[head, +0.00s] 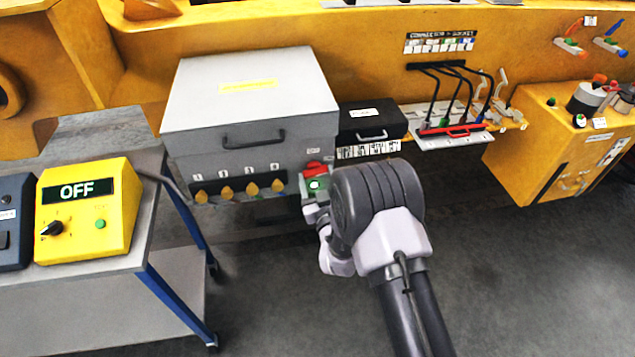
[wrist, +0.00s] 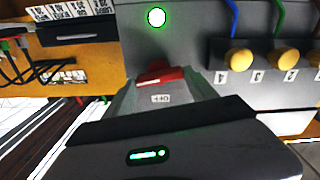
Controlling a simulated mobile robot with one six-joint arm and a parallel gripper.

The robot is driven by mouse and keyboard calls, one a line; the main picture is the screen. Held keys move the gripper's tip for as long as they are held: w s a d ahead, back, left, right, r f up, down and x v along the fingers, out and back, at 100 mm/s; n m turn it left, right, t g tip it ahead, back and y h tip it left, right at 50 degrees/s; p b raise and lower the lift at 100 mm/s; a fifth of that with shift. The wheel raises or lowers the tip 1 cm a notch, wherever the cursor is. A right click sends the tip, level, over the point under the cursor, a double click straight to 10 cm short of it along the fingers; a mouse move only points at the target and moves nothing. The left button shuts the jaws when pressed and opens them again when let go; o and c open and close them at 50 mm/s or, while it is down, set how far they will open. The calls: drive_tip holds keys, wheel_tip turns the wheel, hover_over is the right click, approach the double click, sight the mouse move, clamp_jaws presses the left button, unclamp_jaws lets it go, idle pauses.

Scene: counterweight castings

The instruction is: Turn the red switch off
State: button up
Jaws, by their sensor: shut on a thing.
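The red switch (head: 315,168) is on the right end of the grey box's front (head: 250,150), just above a green-rimmed lamp (head: 316,184). In the wrist view the red switch (wrist: 158,76) lies between the fingertips of my gripper (wrist: 160,84), which is shut on it. That view is upside down, and a label reading OFF (wrist: 160,99) shows beside the switch between the fingers. The lamp (wrist: 156,17) glows white with a green rim. In the head view my gripper (head: 313,202) is at the box's right end, partly hidden by my wrist. I cannot tell the switch's exact position.
Yellow knobs (head: 250,188) line the box's front. A yellow box reading OFF (head: 90,208) stands on a cart (head: 120,285) at left. The floor at lower right is clear.

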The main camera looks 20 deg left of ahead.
drive_tip(key=shift+a+f+n+b, duration=0.1)
drive_tip(key=shift+n+b, duration=3.75)
drive_tip(key=shift+n, duration=0.05)
drive_tip(key=shift+a+f+n+b, duration=0.1)
drive_tip(key=shift+n+b, duration=3.75)
drive_tip(key=shift+n, duration=0.05)
drive_tip(key=shift+n, duration=0.3)
drive_tip(key=o, duration=1.4)
drive_tip(key=shift+c, duration=0.2)
drive_tip(key=shift+s+d, duration=0.1)
drive_tip(key=shift+s, duration=0.05)
